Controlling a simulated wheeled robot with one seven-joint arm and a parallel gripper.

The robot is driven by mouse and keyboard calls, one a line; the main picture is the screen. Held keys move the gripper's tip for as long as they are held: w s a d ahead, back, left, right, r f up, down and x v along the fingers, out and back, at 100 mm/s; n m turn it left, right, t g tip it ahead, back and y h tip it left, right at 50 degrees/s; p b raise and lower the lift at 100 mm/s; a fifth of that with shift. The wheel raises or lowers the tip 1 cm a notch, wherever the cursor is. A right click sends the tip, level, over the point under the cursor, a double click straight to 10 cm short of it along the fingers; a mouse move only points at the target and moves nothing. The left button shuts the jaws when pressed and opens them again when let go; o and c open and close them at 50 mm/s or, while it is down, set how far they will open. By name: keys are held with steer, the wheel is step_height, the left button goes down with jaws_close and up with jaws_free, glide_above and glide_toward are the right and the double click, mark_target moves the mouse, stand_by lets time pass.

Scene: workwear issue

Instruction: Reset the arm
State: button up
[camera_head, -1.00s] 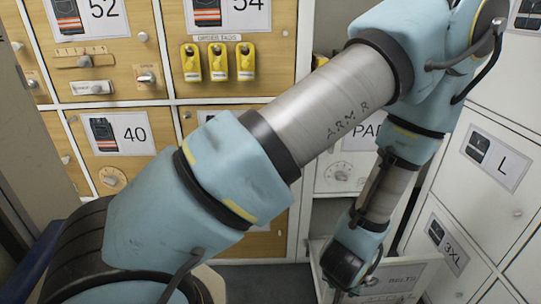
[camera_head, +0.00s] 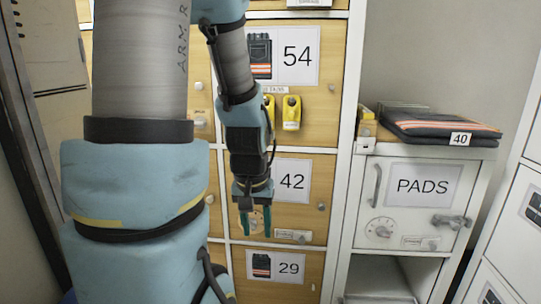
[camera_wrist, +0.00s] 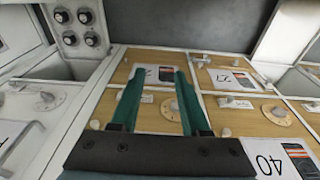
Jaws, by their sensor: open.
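My gripper (camera_head: 255,222) hangs pointing down in front of the wooden locker door numbered 42 (camera_head: 300,190). Its two green fingers are apart with nothing between them.
A white PADS locker (camera_head: 378,215) stands right of the wooden doors, with folded dark workwear tagged 40 (camera_head: 440,128) on top and an open compartment below. White lockers (camera_head: 515,215) close off the far right.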

steer(key=s+a+r, duration=0.1)
steer(key=a+r, duration=0.1)
steer(key=a, duration=0.2)
step_height(320, 180, up, 29)
steer(key=p, duration=2.9)
steer(key=shift+d+r+n, duration=0.15)
steer(key=shift+d+n, duration=0.05)
steer(key=shift+n, duration=0.1)
